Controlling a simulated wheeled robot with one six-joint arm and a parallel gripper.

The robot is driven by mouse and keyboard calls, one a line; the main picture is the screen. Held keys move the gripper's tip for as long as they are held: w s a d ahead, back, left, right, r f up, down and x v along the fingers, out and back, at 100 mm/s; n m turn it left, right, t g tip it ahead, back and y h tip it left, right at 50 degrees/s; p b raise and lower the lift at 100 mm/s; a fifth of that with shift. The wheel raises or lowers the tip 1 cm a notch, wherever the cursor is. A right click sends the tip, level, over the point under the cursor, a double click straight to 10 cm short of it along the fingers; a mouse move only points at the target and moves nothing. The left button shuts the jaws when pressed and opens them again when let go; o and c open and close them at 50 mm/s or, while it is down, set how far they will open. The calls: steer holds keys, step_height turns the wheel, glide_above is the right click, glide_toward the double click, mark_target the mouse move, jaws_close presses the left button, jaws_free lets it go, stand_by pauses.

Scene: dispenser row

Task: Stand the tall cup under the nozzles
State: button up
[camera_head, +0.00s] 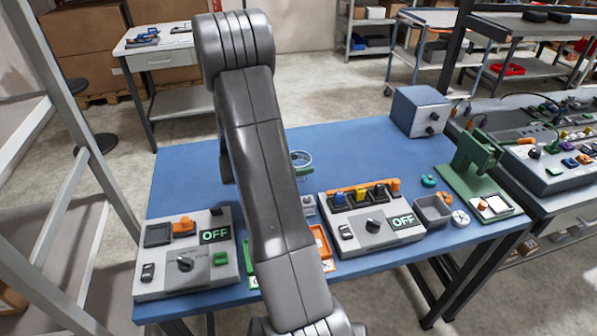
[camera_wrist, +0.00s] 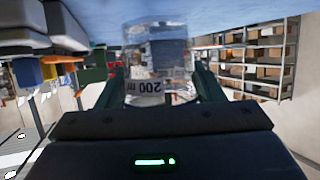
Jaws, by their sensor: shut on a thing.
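A clear cup (camera_wrist: 160,50) marked "200 ml" is held between the green fingers of my gripper (camera_wrist: 158,75) in the wrist view. Its lettering appears upside down there. Coloured nozzles (camera_wrist: 50,70) also show at the left of the wrist view.
A second grey unit (camera_head: 163,278) reading OFF stands at the table's left front. A grey bin (camera_head: 433,212), small round parts and a green press (camera_head: 474,165) are right of the dispenser. A blue-grey box (camera_head: 418,111) stands at the back right. The back middle of the blue table (camera_head: 350,140) is clear.

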steer(key=shift+f, duration=1.55)
steer(key=shift+f, duration=0.1)
steer(key=shift+f, duration=0.15)
steer(key=o, duration=0.9)
steer(key=shift+o, duration=0.2)
